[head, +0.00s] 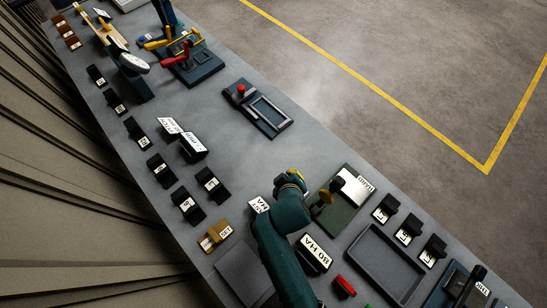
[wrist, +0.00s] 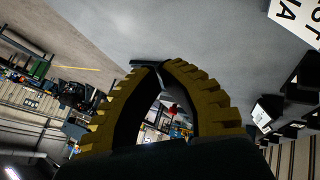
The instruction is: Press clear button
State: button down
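No label reading "clear" can be made out. A red round button (head: 241,88) stands on a dark panel (head: 270,112) with a framed recess, near the bench's far edge in the head view. My gripper (head: 291,176) is at the end of my green arm, above the bench and well apart from that panel, lower right of it in the picture. In the wrist view, the yellow ribbed fingers of my gripper (wrist: 161,67) arch together and their tips meet, with nothing visible between them. A small red thing (wrist: 172,107) shows through the arch; I cannot tell which it is.
Black blocks with white tags (head: 162,170) stand along the near side. A green board with a white plate (head: 354,187) lies right of my gripper, and a grey tray (head: 385,262) is beyond it. The bench around the red-button panel is clear.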

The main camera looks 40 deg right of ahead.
jog(key=s+r+p, duration=0.1)
jog(key=s+d+r+g+p, duration=0.1)
jog(key=s, duration=0.1)
jog(key=shift+s+d+m, duration=0.1)
jog(key=shift+s+m, duration=0.05)
jog(key=shift+m, duration=0.15)
jog(key=shift+f, duration=0.15)
notch_tip(320, 180, down, 8)
jog(key=b, duration=0.8)
jog(key=shift+f, duration=0.3)
jog(key=shift+f, duration=0.1)
dwell(0.6)
jog(key=shift+f+b, duration=0.3)
